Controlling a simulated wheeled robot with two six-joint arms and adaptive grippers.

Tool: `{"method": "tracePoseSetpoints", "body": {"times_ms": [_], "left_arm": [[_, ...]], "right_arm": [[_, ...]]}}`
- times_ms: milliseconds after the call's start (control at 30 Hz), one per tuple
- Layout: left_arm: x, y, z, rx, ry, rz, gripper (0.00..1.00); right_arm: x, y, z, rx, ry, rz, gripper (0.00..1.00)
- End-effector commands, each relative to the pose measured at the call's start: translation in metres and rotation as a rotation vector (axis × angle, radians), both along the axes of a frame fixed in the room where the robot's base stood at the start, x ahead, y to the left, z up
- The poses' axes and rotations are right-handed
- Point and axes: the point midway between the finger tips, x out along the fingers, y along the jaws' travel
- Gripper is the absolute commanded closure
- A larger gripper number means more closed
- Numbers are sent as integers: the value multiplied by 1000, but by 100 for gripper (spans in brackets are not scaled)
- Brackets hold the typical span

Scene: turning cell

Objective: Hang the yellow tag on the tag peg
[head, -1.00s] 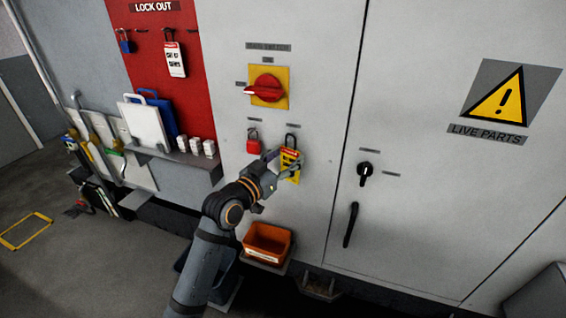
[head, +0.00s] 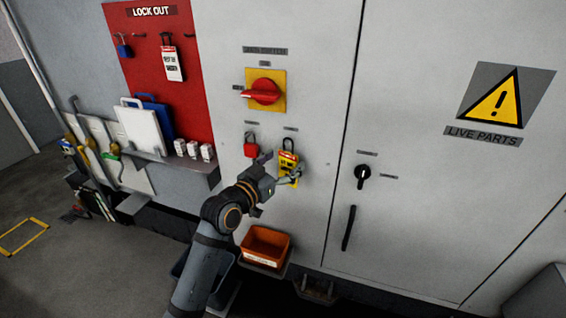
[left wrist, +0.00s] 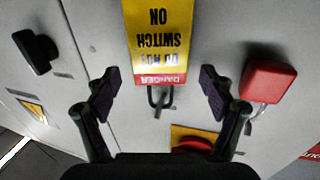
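The yellow tag (head: 288,161) with a red band hangs upright against the grey cabinet door, below a black loop (head: 288,145) at the tag peg. In the left wrist view the tag (left wrist: 160,40) appears upside down, reading "DANGER DO NOT SWITCH ON", and its loop (left wrist: 160,97) is at the peg. The peg itself is mostly hidden. My left gripper (head: 280,168) is open in front of the tag. In the left wrist view its fingers (left wrist: 160,92) stand on either side of the loop, apart from the tag. My right gripper is not in view.
A red padlock (head: 250,145) hangs just left of the tag. A red rotary switch (head: 264,91) is above. An orange bin (head: 265,246) stands below. A black door handle (head: 349,228) is to the right. The red lockout board (head: 165,80) is at left.

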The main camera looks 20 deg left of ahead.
Motion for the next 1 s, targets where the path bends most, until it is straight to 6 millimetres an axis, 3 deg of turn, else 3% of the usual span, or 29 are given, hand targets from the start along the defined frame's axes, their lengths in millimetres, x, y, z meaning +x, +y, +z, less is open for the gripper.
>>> {"method": "tracePoseSetpoints", "body": {"times_ms": [300,600,1000], "left_arm": [[-3,1,-1,2,1,1,16],[-52,15,-2,10,2,-3,16],[-72,22,0,1,-1,-2,16]], "right_arm": [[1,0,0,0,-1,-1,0],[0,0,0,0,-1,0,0],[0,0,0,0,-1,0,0]]}}
